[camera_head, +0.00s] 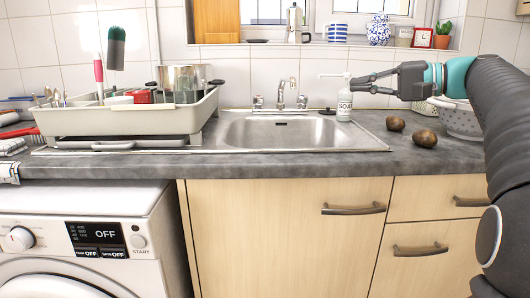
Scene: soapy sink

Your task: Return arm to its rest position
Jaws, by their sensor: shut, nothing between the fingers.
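My arm (499,105) comes in from the right side of the head view and reaches left over the right part of the counter. My gripper (362,82) is at its end, shut and empty, with its fingers pointing left. The gripper is in front of or beside the white soap bottle (344,105) in the picture; I cannot tell whether they touch. The soap bottle stands upright at the right rear of the sink (283,132). The arm hides part of the counter and wall at the right.
A dish rack (130,118) with a pot (181,78) stands left of the sink. Two brown potato-like objects (424,138) and a colander (459,120) lie near my arm at the right. Cupboards (285,230) and a washing machine (85,240) are below the counter. The sink basin looks empty.

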